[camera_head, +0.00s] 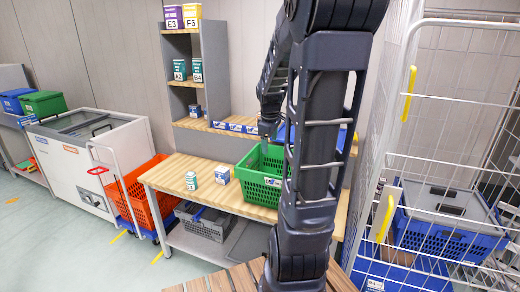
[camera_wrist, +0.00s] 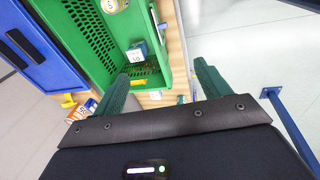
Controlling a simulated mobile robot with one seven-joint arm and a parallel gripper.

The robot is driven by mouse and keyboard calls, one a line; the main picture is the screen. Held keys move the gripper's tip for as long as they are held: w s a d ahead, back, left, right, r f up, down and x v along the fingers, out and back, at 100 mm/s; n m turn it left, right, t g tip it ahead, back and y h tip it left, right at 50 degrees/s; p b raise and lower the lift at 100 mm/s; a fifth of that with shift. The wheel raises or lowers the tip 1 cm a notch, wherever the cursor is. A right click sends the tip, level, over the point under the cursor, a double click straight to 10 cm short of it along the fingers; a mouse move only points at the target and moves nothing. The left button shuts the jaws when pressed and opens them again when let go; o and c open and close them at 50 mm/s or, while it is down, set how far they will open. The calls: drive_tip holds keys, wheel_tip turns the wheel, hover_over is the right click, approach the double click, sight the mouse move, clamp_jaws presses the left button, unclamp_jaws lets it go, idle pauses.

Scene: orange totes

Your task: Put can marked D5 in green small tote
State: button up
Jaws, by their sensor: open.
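A green tote (camera_head: 247,188) stands on the wooden table, partly hidden behind my arm. It also shows in the wrist view (camera_wrist: 88,52), where a can with a pale lid (camera_wrist: 112,5) and a small blue-green box (camera_wrist: 137,53) appear inside. A green and white can (camera_head: 191,181) stands on the table left of the tote; its marking is too small to read. My gripper (camera_head: 267,132) is above the tote in the head view. In the wrist view my gripper (camera_wrist: 162,87) is open, with nothing visible between its green fingers.
A blue and white box (camera_head: 222,175) stands between the can and the tote. A shelf (camera_head: 214,65) behind holds marked boxes and cans. An orange basket (camera_head: 142,190) is left of the table, and a wire cage (camera_head: 450,130) with blue crates is at right.

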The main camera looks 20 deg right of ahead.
drive_tip(key=s+a+r+m, duration=0.2)
drive_tip(key=s+a, duration=0.1)
drive_tip(key=s, duration=0.2)
drive_tip(key=s+a+r+m+t, duration=0.1)
drive_tip(key=s+a+r+m, duration=0.1)
drive_tip(key=s, duration=0.4)
drive_tip(key=s+a+r+m+t+y, duration=0.1)
drive_tip(key=s+a+r+m, duration=0.1)
drive_tip(key=s+a+m, duration=0.2)
drive_tip(key=shift+s+a+r, duration=0.35)
drive_tip(key=shift+s+a, duration=0.8)
drive_tip(key=shift+a, duration=0.05)
